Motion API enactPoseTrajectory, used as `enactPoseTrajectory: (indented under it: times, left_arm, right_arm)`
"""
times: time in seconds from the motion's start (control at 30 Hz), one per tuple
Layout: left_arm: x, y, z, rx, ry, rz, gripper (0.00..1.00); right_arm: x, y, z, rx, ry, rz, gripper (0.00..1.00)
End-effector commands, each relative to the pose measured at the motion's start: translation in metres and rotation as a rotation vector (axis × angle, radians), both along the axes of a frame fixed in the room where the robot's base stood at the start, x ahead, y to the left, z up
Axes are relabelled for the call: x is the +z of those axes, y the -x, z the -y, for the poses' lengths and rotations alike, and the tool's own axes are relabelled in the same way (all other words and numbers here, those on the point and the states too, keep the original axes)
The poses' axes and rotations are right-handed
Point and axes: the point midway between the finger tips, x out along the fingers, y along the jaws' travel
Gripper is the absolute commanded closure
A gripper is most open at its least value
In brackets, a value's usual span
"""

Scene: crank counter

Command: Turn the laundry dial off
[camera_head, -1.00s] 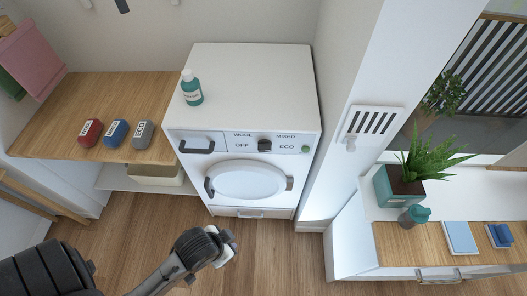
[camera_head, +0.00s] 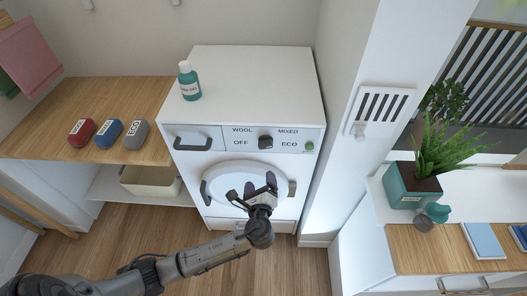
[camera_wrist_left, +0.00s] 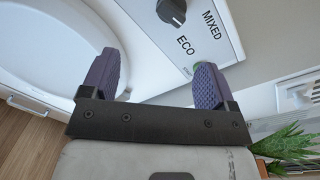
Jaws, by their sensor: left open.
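The laundry dial (camera_head: 265,142) is a dark round knob on the white washer's front panel, among the labels WOOL, MIXED, OFF and ECO. It shows at the top of the left wrist view (camera_wrist_left: 172,11), near ECO and MIXED. I cannot tell clearly which label it points to. My left gripper (camera_head: 252,188) is open and empty, in front of the round washer door and below the dial, apart from it. In the left wrist view its two purple-padded fingers (camera_wrist_left: 157,68) are spread wide, with nothing between them. My right gripper is not in view.
The washer door (camera_head: 222,180) lies behind my gripper. A drawer handle (camera_head: 193,143) is left of the dial, a green button (camera_head: 309,147) right. A teal bottle (camera_head: 189,82) stands on the washer (camera_head: 252,80). A white wall post (camera_head: 350,150) stands close on the right.

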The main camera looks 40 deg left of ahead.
Motion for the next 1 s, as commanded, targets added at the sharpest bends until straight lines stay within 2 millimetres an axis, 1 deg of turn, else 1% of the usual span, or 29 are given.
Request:
enactPoseTrajectory:
  times: [0.03,0.1,0.2,0.33,0.47,0.57,0.67,1.0]
  left_arm:
    - [0.005,-0.002,0.001,-0.017,-0.087,-0.034,0.19]
    - [0.009,-0.003,0.004,-0.037,-0.189,-0.09,0.19]
    - [0.01,-0.005,0.006,-0.056,-0.284,-0.159,0.19]
    - [0.01,-0.005,0.006,-0.062,-0.353,-0.215,0.19]
    - [0.01,-0.011,0.002,-0.062,-0.379,-0.236,0.19]
    - [0.011,-0.02,-0.005,-0.061,-0.383,-0.238,0.19]
    - [0.012,-0.033,-0.016,-0.059,-0.381,-0.237,0.19]
    - [0.011,-0.083,-0.053,-0.059,-0.379,-0.237,0.19]
  right_arm:
    - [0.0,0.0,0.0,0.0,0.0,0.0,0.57]
    - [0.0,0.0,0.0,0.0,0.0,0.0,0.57]
    - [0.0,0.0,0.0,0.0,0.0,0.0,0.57]
    - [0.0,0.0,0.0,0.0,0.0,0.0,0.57]
    - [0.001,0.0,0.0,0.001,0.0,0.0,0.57]
    - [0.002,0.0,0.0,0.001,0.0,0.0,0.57]
    - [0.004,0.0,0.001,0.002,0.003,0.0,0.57]
    - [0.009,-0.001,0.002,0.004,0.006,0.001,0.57]
